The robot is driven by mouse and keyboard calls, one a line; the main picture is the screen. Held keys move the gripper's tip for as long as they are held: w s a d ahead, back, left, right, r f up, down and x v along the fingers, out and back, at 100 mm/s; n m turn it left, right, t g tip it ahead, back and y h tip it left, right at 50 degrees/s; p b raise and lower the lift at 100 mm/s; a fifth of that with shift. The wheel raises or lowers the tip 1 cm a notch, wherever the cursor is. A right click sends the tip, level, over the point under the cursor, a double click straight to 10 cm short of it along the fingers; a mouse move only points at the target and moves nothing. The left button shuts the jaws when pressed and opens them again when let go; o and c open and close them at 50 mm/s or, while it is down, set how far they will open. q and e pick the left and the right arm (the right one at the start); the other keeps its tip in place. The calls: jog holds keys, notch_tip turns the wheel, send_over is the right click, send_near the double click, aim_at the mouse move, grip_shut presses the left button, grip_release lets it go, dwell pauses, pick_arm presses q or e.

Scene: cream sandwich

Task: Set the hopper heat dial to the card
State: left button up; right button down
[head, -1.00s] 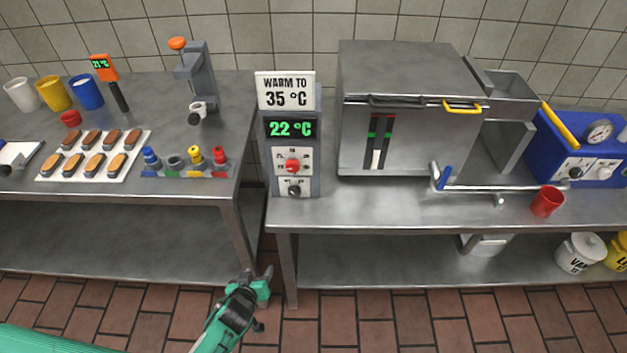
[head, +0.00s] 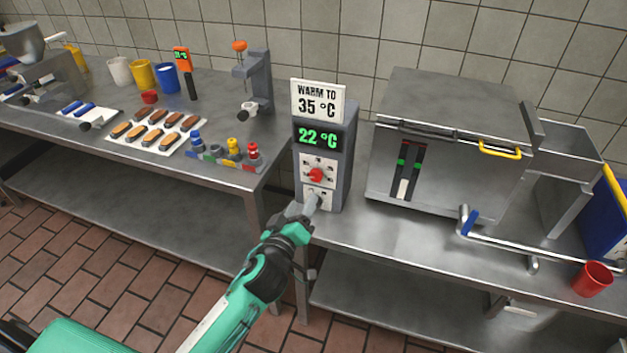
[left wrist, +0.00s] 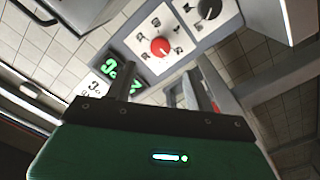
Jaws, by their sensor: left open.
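The grey control post (head: 345,150) stands at the left end of the right-hand bench. Its card (head: 318,101) reads "WARM TO 35 °C" and its display (head: 318,137) reads 22 °C in green. Below is a white plate with a red dial (head: 316,175), which also shows in the left wrist view (left wrist: 160,47). A black knob (left wrist: 208,9) is beside it there; in the head view my gripper hides it. My left gripper (head: 308,205) is open and empty, in front of the post's lower part, below the red dial. My right gripper is out of view.
The steel hopper box (head: 440,150) is right of the post, with a crank handle (head: 490,238) and a red cup (head: 592,279) in front. A gap separates the benches.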

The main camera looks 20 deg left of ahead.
aim_at(315, 178)
pick_arm(q)
jog(key=w+p, duration=0.1)
jog(key=w, duration=0.7)
jog(key=shift+d, duration=0.1)
jog(key=shift+w, duration=0.65)
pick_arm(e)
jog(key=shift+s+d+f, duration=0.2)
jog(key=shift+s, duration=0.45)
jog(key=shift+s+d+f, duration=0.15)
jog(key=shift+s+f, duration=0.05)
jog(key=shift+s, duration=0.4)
pick_arm(q)
jog(key=c, duration=1)
